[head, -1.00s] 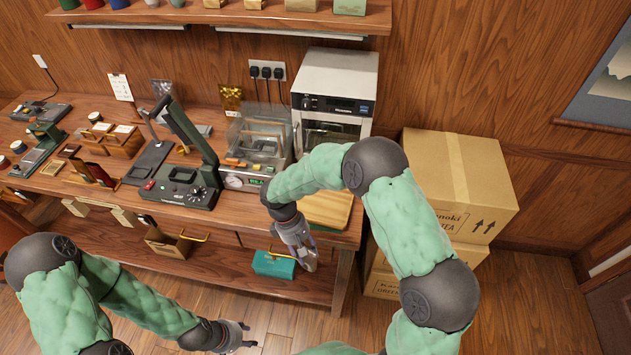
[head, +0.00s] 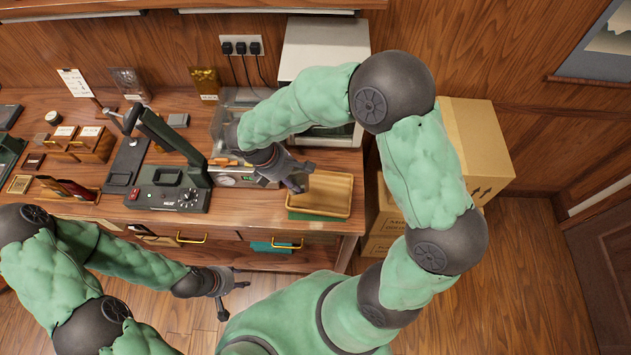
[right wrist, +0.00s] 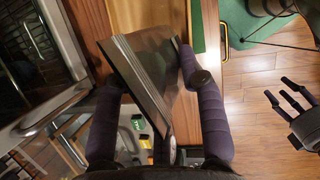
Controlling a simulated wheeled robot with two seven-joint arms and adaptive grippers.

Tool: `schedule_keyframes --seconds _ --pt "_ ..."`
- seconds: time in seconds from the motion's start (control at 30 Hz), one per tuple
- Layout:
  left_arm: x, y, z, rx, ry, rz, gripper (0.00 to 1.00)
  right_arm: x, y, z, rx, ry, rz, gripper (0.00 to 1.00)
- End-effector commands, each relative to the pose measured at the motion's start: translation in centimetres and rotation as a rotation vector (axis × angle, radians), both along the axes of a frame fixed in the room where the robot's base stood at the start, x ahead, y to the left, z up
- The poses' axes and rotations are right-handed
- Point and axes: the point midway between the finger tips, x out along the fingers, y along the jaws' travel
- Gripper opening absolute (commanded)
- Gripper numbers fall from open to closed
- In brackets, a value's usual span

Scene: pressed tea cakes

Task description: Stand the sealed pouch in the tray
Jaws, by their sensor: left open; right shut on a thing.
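The sealed pouch (right wrist: 145,75) is dark, silvery and flat-sided. In the right wrist view it is held between the two fingers of my right gripper (right wrist: 155,100). In the head view my right gripper (head: 296,182) is at the left end of the wooden tray (head: 325,208), and I cannot make out the pouch clearly there. The tray is shallow and empty where it shows; its left end is partly hidden by my gripper. I cannot tell whether the pouch touches it. My left gripper (head: 232,291) is open and empty, in front of the table.
A green mat (head: 305,216) shows under the tray's front edge. The sealer (head: 168,190) and a clear-lidded machine (head: 228,122) stand to the left. The white oven (head: 322,50) stands behind the tray. Cardboard boxes (head: 470,140) are at the right.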

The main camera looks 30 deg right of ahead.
Motion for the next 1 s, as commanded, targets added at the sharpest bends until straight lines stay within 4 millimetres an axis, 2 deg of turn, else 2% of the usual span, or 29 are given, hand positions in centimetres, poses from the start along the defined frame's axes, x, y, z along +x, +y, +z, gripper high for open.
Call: schedule_keyframes --seconds 0.1,0.2,0.4,0.67,0.9,1.0 --pt "0.0 0.0 -0.2 0.0 -0.001 0.0 0.43 0.1 -2.7 -1.3 0.0 0.004 -0.005 0.17" --pt "0.0 0.0 -0.5 0.0 -0.001 0.0 0.43 0.1 -4.1 -3.2 -0.001 0.005 -0.003 0.17" --pt "0.0 0.0 -0.9 0.0 -0.001 0.0 0.43 0.4 -6.1 -5.6 0.0 0.001 -0.002 0.17" --pt "0.1 0.0 -1.0 0.0 -0.001 0.0 0.43 0.5 -7.1 -6.8 -0.001 0.002 -0.001 0.17" --pt "0.1 0.0 -1.5 0.0 -0.001 0.0 0.43 0.5 -7.4 -10.0 0.001 0.002 0.0 0.17" --pt "0.1 0.0 -1.5 0.0 -0.001 0.0 0.43 0.6 -7.4 -10.2 0.0 0.0 -0.001 0.17"
